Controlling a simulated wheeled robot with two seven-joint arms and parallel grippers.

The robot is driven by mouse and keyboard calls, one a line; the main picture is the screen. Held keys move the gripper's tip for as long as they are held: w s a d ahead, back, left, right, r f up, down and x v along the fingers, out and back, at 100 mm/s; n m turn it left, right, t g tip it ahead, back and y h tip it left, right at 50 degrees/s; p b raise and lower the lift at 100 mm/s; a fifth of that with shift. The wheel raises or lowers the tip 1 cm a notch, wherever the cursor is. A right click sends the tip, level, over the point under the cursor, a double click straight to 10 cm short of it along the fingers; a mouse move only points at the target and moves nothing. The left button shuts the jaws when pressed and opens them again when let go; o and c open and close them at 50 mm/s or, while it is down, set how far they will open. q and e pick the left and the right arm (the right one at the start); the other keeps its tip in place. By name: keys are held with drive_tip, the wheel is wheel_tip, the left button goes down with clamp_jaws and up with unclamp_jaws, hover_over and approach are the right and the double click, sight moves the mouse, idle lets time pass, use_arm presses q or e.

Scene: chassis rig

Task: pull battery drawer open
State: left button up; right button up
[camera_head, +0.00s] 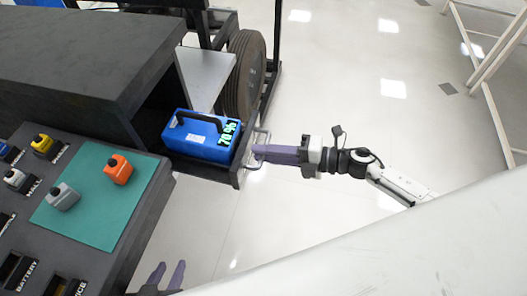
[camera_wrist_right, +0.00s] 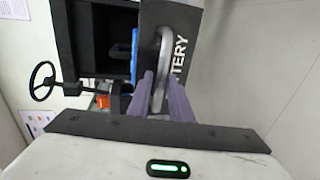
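The battery drawer (camera_head: 237,176) sticks out of the dark cabinet in the head view, with a blue battery (camera_head: 190,140) in it reading 70 %. Its front, lettered "BATTERY" (camera_wrist_right: 182,50), and its silver handle (camera_wrist_right: 164,45) fill the upper middle of the right wrist view. My right gripper (camera_head: 257,149) reaches the handle from the right; its purple fingers (camera_wrist_right: 160,80) lie on both sides of the handle's bar, close together. The exact contact is partly hidden by the fingers. My left gripper (camera_head: 168,272) is low in the head view, empty, with its fingers apart.
A sloped control panel (camera_head: 100,270) with a green mat (camera_head: 95,215), an orange block (camera_head: 118,169) and a grey block (camera_head: 62,197) stands at left. A wheel (camera_head: 246,75) is behind the drawer. Floor to the right is clear up to a white frame (camera_head: 487,80).

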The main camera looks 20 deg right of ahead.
drive_tip(key=v, duration=0.9)
drive_tip(key=shift+s+d, duration=0.2)
drive_tip(key=shift+d, duration=0.15)
drive_tip(key=shift+r, duration=0.1)
drive_tip(key=s+a+f+m+h, duration=0.3)
drive_tip(key=s+f+m+h, duration=0.2)
drive_tip(key=m, duration=0.8)
drive_tip(key=s+a+f+m+h, duration=0.3)
drive_tip(key=s+f+m+h, duration=0.2)
drive_tip(key=m, duration=0.9)
wheel_tip(320, 180, down, 3)
drive_tip(key=s, duration=0.3)
drive_tip(key=shift+a+r, duration=0.15)
drive_tip(key=shift+a, duration=0.1)
